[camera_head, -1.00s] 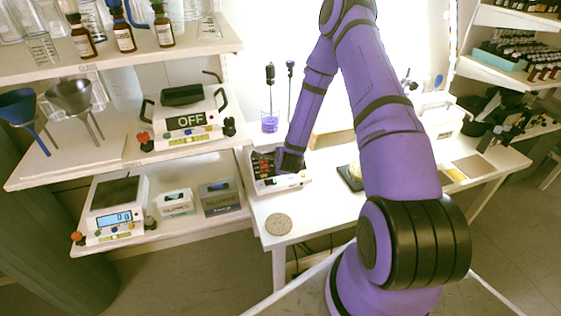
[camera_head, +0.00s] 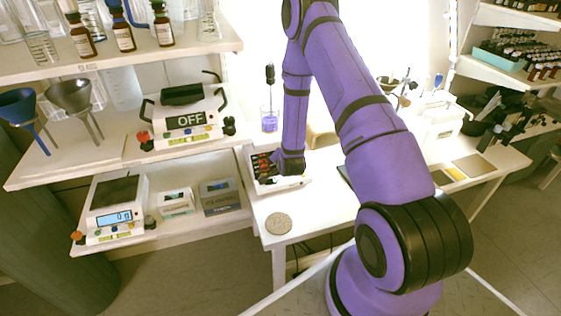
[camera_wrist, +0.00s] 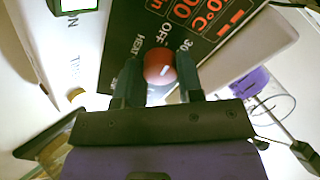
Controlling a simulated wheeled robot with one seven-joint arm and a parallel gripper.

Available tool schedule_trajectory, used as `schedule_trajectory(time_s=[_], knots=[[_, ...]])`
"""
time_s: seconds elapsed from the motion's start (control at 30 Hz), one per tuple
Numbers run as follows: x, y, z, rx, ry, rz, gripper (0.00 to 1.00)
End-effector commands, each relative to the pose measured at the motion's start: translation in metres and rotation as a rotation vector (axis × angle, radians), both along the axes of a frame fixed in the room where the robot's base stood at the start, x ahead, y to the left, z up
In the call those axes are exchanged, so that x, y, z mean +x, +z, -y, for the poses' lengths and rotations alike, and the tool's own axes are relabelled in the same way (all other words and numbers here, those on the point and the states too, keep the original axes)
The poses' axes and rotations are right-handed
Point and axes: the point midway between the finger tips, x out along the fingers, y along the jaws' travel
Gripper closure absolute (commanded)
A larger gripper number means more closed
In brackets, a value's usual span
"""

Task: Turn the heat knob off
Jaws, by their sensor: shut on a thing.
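The heat knob (camera_wrist: 158,66) is round and red with a short white mark, in the wrist view. It sits on the black panel (camera_wrist: 122,45) of a white device, which also shows in the head view (camera_head: 262,187). The printed words HEAT and OFF and the number 30 are around the knob. My gripper (camera_wrist: 159,80) is shut on the knob, one dark finger on each side. In the head view my gripper (camera_head: 287,172) covers the right part of the panel, and the knob is hidden there.
Left of the device, shelves hold a box (camera_head: 186,122) reading OFF and a scale (camera_head: 118,205). A beaker with purple liquid (camera_head: 269,122) stands behind the device. A round disc (camera_head: 279,223) lies on the table in front, with bare table to its right.

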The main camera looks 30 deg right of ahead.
Motion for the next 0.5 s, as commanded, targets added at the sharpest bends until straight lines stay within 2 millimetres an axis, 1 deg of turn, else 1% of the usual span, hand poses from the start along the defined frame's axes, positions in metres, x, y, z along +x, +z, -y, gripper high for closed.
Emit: schedule_trajectory(time_s=[0.2, 0.5], knots=[[-0.0006, -0.0004, 0.0004, -0.064, 0.053, -0.019, 0.89], [-0.0007, -0.0004, 0.0010, -0.093, 0.078, -0.027, 0.89]])
